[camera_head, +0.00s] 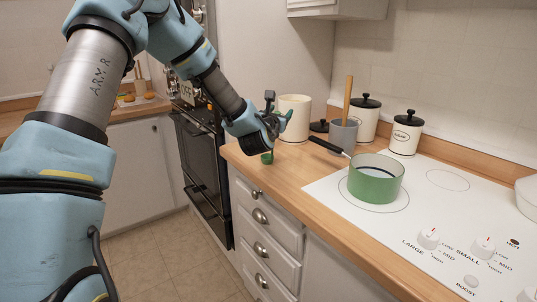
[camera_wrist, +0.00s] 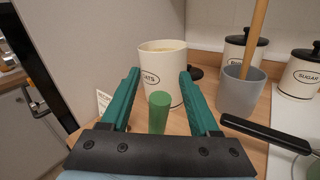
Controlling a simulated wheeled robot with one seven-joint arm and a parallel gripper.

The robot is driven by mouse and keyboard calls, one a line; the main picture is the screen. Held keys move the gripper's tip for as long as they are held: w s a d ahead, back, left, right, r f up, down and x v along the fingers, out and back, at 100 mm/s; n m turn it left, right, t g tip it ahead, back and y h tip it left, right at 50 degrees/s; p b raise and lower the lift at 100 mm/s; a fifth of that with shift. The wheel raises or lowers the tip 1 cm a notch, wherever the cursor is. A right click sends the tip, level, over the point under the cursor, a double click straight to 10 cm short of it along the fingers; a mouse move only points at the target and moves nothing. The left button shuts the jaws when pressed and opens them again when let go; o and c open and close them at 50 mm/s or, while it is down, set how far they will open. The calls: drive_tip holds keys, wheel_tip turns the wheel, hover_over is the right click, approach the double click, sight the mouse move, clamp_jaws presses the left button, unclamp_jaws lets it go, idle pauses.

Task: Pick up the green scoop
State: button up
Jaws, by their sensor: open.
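The green scoop (camera_head: 267,158) is small in the head view, near the counter's front edge and just below my gripper (camera_head: 278,122). In the wrist view the scoop (camera_wrist: 158,112) shows as a green, upright, rounded piece between the two teal fingers of my gripper (camera_wrist: 160,74). The fingers are spread apart, with a visible gap on each side of the scoop. Its lower part is hidden behind the gripper's dark base.
A cream OATS canister (camera_wrist: 163,75) stands just behind the scoop. To its right are a grey utensil pot (camera_wrist: 241,92) and lidded canisters (camera_head: 406,134). A green saucepan (camera_head: 376,180) sits on the white cooktop (camera_head: 447,205), its black handle (camera_head: 325,145) reaching toward the gripper.

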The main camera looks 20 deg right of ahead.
clamp_jaws()
idle(0.3)
idle(1.0)
